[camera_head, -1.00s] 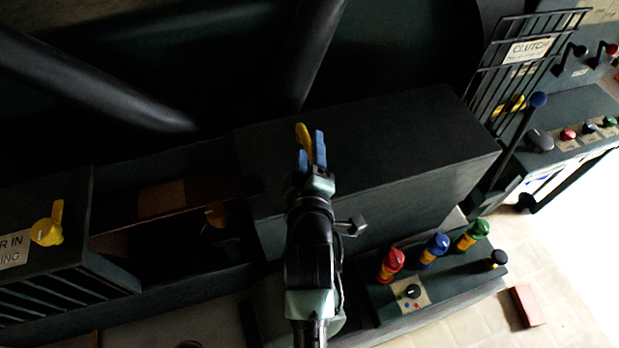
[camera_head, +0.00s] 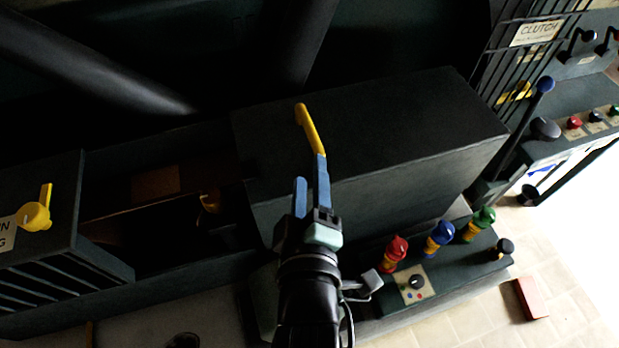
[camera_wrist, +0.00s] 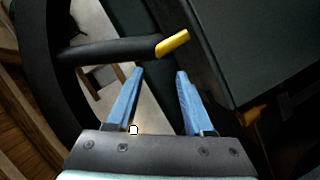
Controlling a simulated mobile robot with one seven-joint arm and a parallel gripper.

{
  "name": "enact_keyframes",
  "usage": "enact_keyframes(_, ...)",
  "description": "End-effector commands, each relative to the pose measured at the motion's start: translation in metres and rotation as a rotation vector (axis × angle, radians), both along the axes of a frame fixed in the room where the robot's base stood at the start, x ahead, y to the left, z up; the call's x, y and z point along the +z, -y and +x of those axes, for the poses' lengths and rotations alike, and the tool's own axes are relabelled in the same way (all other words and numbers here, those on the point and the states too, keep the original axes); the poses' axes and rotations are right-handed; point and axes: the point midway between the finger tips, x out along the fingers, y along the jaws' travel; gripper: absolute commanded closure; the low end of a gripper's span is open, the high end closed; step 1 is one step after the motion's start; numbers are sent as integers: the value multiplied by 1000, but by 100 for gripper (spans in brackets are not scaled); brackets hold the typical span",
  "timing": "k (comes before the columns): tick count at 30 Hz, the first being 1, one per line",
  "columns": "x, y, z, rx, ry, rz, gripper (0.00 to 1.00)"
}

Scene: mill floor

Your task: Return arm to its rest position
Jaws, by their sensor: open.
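My gripper (camera_head: 310,172) is open and empty near the middle of the head view, in front of a large dark box (camera_head: 400,130). Its two blue fingers also show in the wrist view (camera_wrist: 160,72), apart with nothing between them. A yellow handle (camera_head: 311,130) shows just beyond the fingertips, over the box in the picture. I cannot tell whether a finger touches it. In the wrist view, a yellow-tipped piece (camera_wrist: 173,43) at the end of a black bar lies beyond the fingers.
A control panel with red (camera_head: 396,250), blue (camera_head: 439,235) and green (camera_head: 482,220) knobs stands at right. A yellow knob (camera_head: 35,215) is at far left. A black cage (camera_head: 530,60) and blue-tipped lever (camera_head: 545,85) stand at upper right. A red block (camera_head: 532,298) lies on the floor.

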Motion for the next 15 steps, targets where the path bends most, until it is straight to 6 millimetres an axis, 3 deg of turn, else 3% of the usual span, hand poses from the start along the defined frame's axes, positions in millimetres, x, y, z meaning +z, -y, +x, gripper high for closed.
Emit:
enact_keyframes(11,0,0,0,-1,1,0,48)
enact_keyframes(15,24,-1,12,-11,60,57,48)
